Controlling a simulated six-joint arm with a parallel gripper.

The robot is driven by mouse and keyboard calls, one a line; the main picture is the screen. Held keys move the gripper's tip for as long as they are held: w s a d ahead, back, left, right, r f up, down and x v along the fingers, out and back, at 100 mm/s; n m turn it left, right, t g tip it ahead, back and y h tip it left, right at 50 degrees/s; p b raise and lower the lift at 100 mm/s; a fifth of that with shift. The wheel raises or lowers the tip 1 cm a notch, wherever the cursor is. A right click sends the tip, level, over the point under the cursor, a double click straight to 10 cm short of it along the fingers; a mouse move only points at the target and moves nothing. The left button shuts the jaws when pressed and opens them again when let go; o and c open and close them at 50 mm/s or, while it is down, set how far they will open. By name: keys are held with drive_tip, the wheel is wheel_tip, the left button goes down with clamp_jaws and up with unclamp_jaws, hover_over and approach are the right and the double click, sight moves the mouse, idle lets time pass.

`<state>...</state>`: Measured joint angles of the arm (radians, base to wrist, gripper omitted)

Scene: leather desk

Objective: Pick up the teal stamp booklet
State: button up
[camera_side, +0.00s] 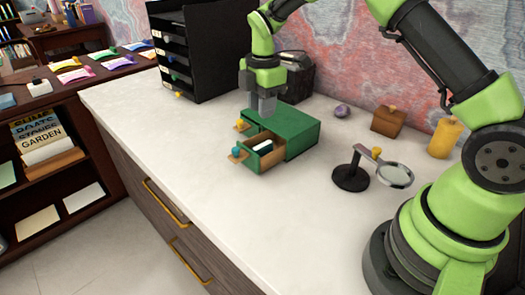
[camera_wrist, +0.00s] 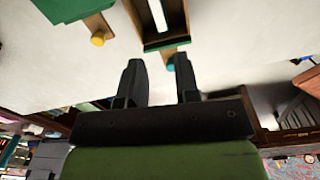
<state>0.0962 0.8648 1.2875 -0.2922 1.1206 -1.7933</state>
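My gripper (camera_side: 264,108) is over the small green drawer box (camera_side: 297,130) in the side view. In the wrist view its two dark fingers (camera_wrist: 159,68) stand apart with nothing held between them. In the wrist view a white strip (camera_wrist: 158,14) shows in the open drawer, with the teal knob (camera_wrist: 171,66) near the right fingertip.
A magnifier on a black stand (camera_side: 350,178) is to the right. A black letter rack (camera_side: 205,50) stands behind left. The pale desk top (camera_side: 215,200) is clear in front.

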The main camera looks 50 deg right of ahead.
drive_tip(key=n, duration=0.1)
hover_over(261, 146)
wheel_tip(261, 146, down, 6)
drive_tip(key=shift+d+f, duration=0.15)
drive_tip(key=shift+f, duration=3.05)
clamp_jaws()
